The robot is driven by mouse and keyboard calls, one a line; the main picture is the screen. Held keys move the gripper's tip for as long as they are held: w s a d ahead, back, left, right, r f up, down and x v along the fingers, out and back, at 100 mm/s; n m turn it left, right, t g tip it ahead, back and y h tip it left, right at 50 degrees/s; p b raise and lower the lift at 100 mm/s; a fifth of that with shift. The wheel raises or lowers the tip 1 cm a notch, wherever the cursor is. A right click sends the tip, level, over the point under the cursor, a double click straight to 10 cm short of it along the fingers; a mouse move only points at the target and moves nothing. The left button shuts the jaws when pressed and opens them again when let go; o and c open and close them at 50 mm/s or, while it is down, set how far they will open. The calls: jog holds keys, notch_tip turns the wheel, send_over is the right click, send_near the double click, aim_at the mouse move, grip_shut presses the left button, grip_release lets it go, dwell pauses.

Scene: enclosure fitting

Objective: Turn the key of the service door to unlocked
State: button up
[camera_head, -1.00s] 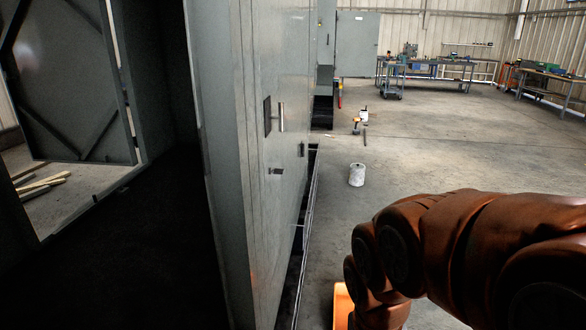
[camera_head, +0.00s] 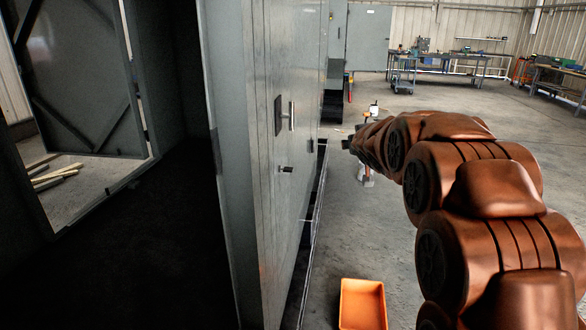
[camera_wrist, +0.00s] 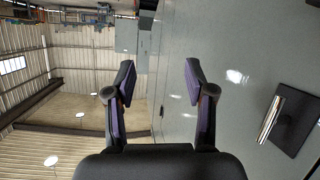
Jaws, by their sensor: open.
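The grey service door (camera_head: 268,220) stands in the middle of the head view, its outer face turned to the right. It carries an upright metal handle on a dark plate (camera_head: 279,116). Below the handle a small dark fitting (camera_head: 286,169) sticks out, which looks like the key in its lock; its turn position is too small to tell. My gripper (camera_head: 347,144) is right of the door face, apart from it. In the wrist view my gripper (camera_wrist: 157,78) is open and empty, with the door face behind its right finger and the handle (camera_wrist: 269,120) at the right. The key does not show there.
An orange bin (camera_head: 362,283) stands on the floor right of the door. A light bucket (camera_head: 367,181) is partly hidden behind my arm. Workbenches (camera_head: 450,56) stand at the back. The enclosure's dark inside opens at the left.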

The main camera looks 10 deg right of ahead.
jog(key=w+a+r+n+t+y, duration=0.1)
jog(key=w+r+n+t+y, duration=0.3)
jog(key=w, duration=0.7)
jog(key=n+g+y+p, duration=0.3)
jog(key=n+g+y, duration=0.8)
jog(key=y, duration=0.5)
send_near(288, 169)
jog(key=p+x, duration=0.2)
jog(key=x, duration=0.5)
jog(key=shift+w+a, duration=0.25)
jog(key=shift+w+a+f+t, duration=0.1)
jog(key=shift+w+a+t, duration=0.1)
jog(key=shift+a+t, duration=0.15)
jog(key=shift+c, duration=0.4)
grip_shut()
